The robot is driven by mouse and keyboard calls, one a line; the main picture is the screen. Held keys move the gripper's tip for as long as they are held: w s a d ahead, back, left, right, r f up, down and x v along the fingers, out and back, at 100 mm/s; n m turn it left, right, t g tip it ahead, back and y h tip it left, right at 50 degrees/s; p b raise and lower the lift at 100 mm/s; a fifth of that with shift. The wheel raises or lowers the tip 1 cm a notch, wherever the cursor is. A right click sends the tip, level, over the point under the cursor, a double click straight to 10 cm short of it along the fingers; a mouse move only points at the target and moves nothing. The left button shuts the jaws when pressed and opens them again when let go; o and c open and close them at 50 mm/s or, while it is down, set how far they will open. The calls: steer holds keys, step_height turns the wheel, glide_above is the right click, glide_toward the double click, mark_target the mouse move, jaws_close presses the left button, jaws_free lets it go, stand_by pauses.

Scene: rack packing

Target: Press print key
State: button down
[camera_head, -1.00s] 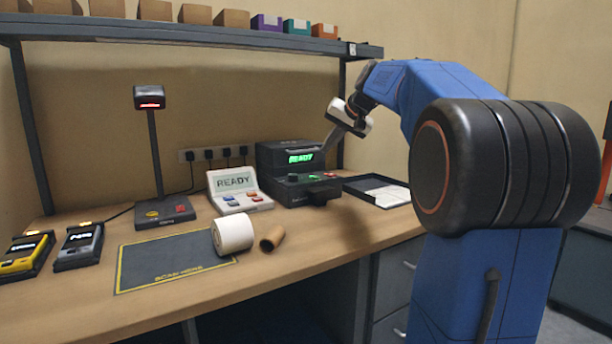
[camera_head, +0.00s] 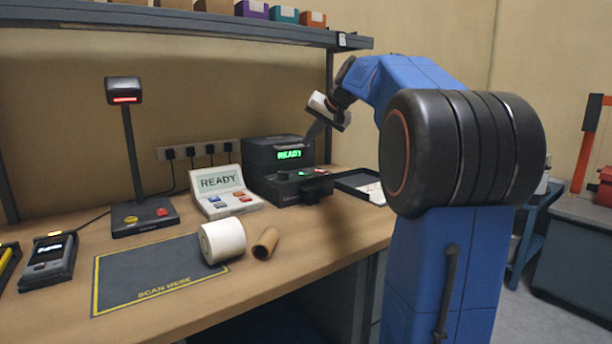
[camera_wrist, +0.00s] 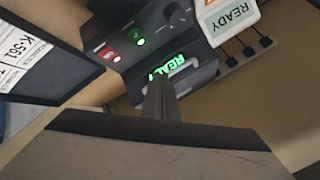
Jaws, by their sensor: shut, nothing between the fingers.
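The black label printer (camera_head: 280,160) stands at the back of the bench with a green READY display (camera_head: 289,155). In the wrist view its front panel (camera_wrist: 165,45) shows a lit green button (camera_wrist: 139,42), a lit red button (camera_wrist: 112,58) and a dark knob (camera_wrist: 178,14). I cannot read which one is the print key. My gripper (camera_head: 312,132) is above and in front of the printer, tilted down. In the wrist view its fingers (camera_wrist: 160,98) are together and empty, overlapping the printer's display edge in the picture. Contact cannot be told.
A white READY terminal (camera_head: 222,190) stands left of the printer. A black tray (camera_head: 345,181) with papers is on its right. A white roll (camera_head: 222,241) and a cardboard tube (camera_head: 265,243) lie in front. A scanner stand (camera_head: 145,221) is further left. A shelf (camera_head: 200,28) runs overhead.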

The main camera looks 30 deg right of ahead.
mark_target(309, 175)
steer(key=shift+f, duration=3.8)
steer(key=shift+f, duration=0.1)
steer(key=shift+f, duration=0.3)
steer(key=shift+f, duration=0.4)
steer(key=shift+r, duration=0.8)
steer(key=shift+r, duration=0.1)
steer(key=shift+r, duration=2.4)
